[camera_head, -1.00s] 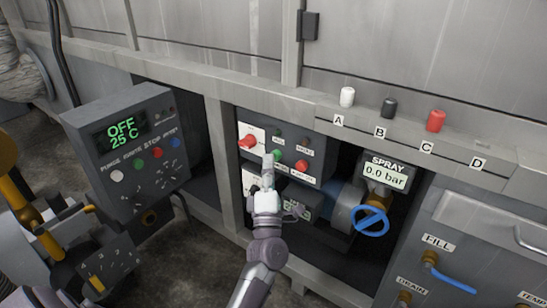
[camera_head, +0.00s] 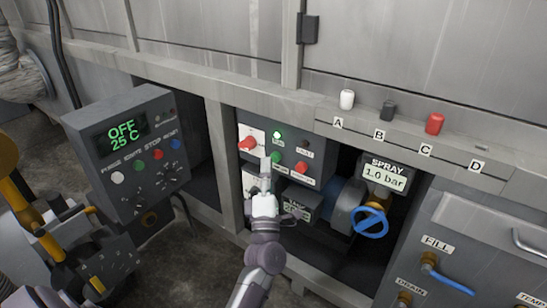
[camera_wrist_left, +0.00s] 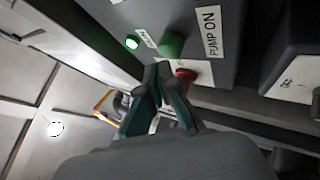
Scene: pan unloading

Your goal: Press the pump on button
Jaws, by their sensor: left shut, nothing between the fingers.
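The green pump button (camera_head: 275,157) is on a dark control panel (camera_head: 318,135), below a lit green lamp (camera_head: 277,134). In the left wrist view the green button (camera_wrist_left: 171,44) is beside a PUMP ON label (camera_wrist_left: 211,32), and the lamp (camera_wrist_left: 132,42) glows green. My left gripper (camera_head: 266,165) is shut and empty, with its fingertips just below and left of the button. In the left wrist view its fingertips (camera_wrist_left: 158,75) are close to the button; I cannot tell whether they touch. My right gripper is out of view.
A red button (camera_head: 301,167) and a red knob (camera_head: 248,142) flank the green button. The spray display (camera_head: 384,178) reads 1.0 bar above a blue handwheel (camera_head: 370,222). A control box (camera_head: 125,150) at left shows OFF 25 C. Frame posts border the panel recess.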

